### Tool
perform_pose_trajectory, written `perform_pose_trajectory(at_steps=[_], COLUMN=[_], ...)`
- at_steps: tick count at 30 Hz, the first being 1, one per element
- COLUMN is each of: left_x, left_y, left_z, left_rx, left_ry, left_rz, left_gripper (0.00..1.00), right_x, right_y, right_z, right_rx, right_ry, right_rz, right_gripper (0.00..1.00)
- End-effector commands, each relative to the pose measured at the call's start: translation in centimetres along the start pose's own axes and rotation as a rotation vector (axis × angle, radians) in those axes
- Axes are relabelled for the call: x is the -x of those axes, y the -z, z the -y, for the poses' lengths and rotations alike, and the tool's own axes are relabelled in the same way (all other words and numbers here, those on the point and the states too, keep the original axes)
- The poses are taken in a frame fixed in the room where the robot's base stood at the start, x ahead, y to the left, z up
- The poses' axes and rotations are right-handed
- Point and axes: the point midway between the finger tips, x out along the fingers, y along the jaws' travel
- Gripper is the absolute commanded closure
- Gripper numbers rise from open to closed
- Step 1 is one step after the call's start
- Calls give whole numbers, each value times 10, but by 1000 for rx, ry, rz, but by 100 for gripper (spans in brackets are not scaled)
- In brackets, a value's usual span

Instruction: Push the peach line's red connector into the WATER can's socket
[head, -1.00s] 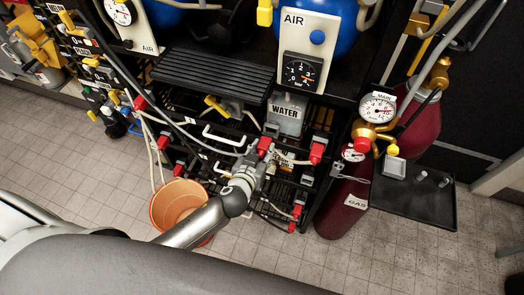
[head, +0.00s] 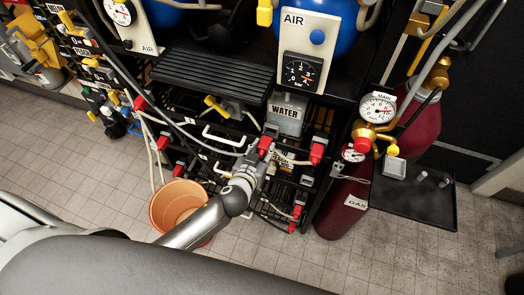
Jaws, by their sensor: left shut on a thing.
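The WATER can (head: 285,112) is a grey can with a black-on-white label, standing in the black rack below the AIR gauge panel. My left gripper (head: 258,153) is in front of the rack, below and left of the can's label. It is shut on a red connector (head: 265,144). A pale line (head: 195,137) runs from the left side of the rack to the gripper. The can's socket is hidden behind the gripper or too small to tell. I cannot see whether the connector touches a socket. My right gripper is not in view.
Other red connectors (head: 316,153) sit on the rack nearby. An orange bucket (head: 178,200) stands on the floor at left. A dark red GAS cylinder (head: 343,205) with gauges stands to the right, beside a black tray (head: 420,195).

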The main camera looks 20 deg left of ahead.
Motion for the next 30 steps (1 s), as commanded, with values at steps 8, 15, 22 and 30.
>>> perform_pose_trajectory(at_steps=[8, 15, 22, 30], left_x=[-6, -10, -14, -19], left_y=[3, 4, 6, 9], left_z=[0, 0, 0, 0], left_rx=[0, 1, 0, 1], left_ry=[0, 0, 0, 0], left_rz=[-2, -1, -1, -1], left_gripper=[92, 92, 92, 92], right_x=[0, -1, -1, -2], right_y=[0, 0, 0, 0], right_z=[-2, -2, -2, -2], right_rx=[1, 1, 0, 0], right_ry=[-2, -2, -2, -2], right_rz=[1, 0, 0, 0], right_gripper=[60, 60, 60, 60])
